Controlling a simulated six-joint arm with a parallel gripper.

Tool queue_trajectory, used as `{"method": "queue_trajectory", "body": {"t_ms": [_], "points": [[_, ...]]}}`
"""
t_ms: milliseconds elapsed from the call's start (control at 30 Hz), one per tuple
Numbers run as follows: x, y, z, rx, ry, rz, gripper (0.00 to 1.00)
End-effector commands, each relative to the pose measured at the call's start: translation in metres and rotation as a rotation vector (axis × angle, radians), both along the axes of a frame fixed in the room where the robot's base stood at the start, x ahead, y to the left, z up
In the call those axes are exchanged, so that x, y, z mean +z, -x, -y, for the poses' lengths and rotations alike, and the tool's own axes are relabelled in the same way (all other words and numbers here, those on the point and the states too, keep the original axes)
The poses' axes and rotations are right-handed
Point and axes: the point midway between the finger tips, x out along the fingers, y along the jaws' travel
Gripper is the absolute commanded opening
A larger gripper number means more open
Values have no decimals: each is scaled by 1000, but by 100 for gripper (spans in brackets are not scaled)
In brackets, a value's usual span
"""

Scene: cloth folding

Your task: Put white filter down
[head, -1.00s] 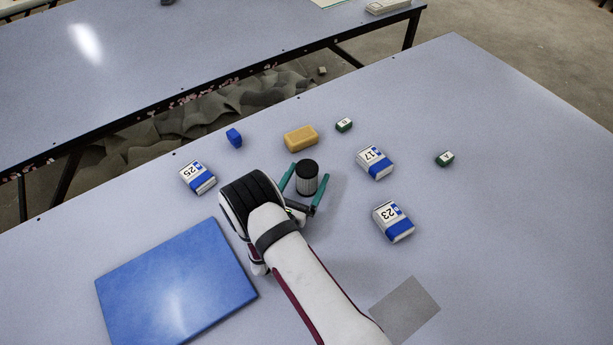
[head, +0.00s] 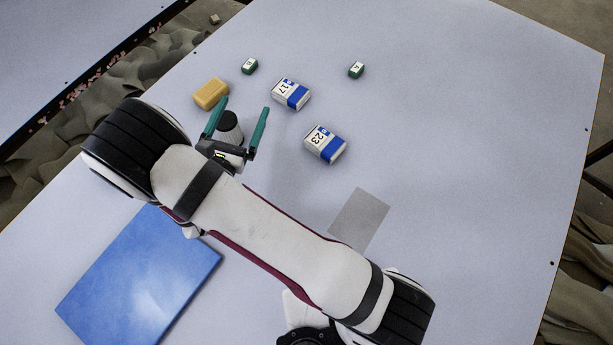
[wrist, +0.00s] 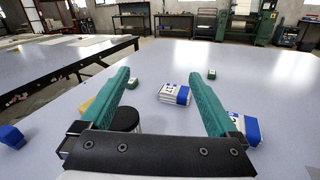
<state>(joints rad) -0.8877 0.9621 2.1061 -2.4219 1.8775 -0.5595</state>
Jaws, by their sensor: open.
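The white filter (head: 229,128), a short pleated cylinder with a black cap, stands upright on the table. In the wrist view its black top (wrist: 126,119) shows low between the fingers, nearer the left one, and its body is mostly hidden by my gripper's base. My gripper (head: 239,106) is open, its green fingers spread wide. In the head view the fingers overlap the filter's area. In the wrist view the fingers (wrist: 162,85) appear above the filter and hold nothing.
A yellow block (head: 210,94) lies close behind the filter. Box 17 (head: 290,94) and box 23 (head: 325,144) lie to the right, with small green blocks (head: 249,66) (head: 356,70) beyond. A blue board (head: 140,275) and a grey square (head: 358,219) are nearer. The table's right side is clear.

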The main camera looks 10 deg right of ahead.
Motion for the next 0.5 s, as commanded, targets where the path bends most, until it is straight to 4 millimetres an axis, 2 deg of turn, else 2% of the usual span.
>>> {"method": "queue_trajectory", "body": {"t_ms": [33, 67, 100, 167, 200, 267, 300, 333, 400, 500], "points": [[29, 2, 46, -185, -98, 34, 95], [47, 11, 82, -332, -178, 59, 95], [67, 35, 132, -555, -308, 98, 95], [85, 92, 194, -917, -542, 175, 95], [89, 136, 218, -1154, -716, 236, 95], [86, 199, 226, -1483, -988, 336, 95], [82, 231, 217, -1675, -1169, 405, 95], [80, 249, 205, -1802, -1302, 456, 95], [78, 272, 173, -2042, -1585, 560, 95], [83, 277, 136, -2249, -1884, 661, 95]]}}
